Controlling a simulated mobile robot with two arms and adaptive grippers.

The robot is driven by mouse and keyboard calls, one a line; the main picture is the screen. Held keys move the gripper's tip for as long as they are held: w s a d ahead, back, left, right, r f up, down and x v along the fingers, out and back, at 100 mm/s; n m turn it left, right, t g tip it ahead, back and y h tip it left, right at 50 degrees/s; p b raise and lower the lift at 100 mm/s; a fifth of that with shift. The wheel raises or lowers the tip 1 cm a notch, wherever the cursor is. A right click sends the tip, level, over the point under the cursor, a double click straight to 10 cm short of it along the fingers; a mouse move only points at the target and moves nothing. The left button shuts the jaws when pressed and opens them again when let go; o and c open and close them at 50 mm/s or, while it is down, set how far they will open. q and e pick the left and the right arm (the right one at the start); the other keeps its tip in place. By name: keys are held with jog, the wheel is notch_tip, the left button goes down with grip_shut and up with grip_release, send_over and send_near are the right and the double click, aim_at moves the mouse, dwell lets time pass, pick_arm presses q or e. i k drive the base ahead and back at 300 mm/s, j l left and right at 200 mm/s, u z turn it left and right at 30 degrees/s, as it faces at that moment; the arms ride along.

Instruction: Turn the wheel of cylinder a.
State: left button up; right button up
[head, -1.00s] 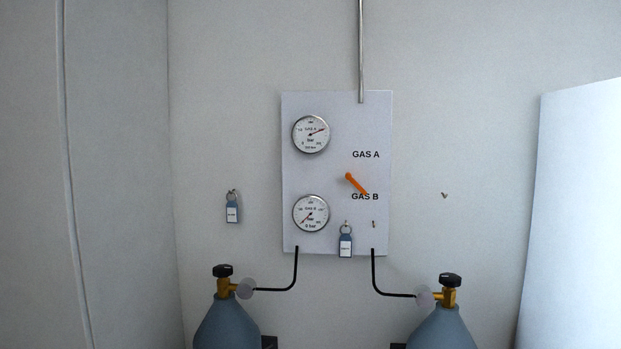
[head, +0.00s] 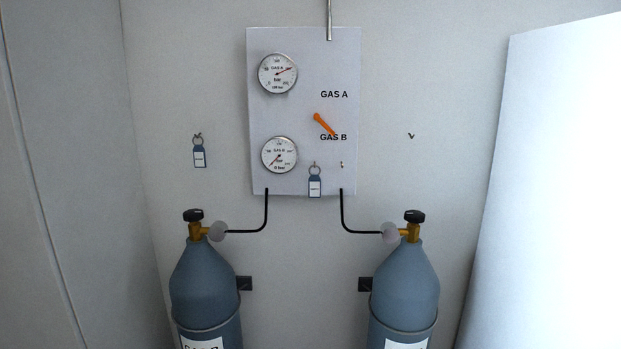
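Two blue-grey gas cylinders stand against the wall, a left one (head: 204,285) and a right one (head: 405,285). Each has a brass valve with a black wheel on top, the left wheel (head: 193,215) and the right wheel (head: 414,216). White labels low on the cylinders are cut off by the picture's lower edge, so I cannot tell which is cylinder a. The panel (head: 262,215) above has a GAS A gauge (head: 278,73), its needle up to the right, and a GAS B gauge (head: 279,155) reading 0 bar. Neither gripper is in view.
Black pipes link the cylinder valves to the panel. An empty hook (head: 411,136) is on the right. A white panel (head: 545,190) stands far right.

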aim_at(414, 217)
jog(key=l+z, duration=0.15)
jog(key=z, duration=0.2)
jog(key=i+l+z, duration=0.1)
jog(key=z, duration=0.2)
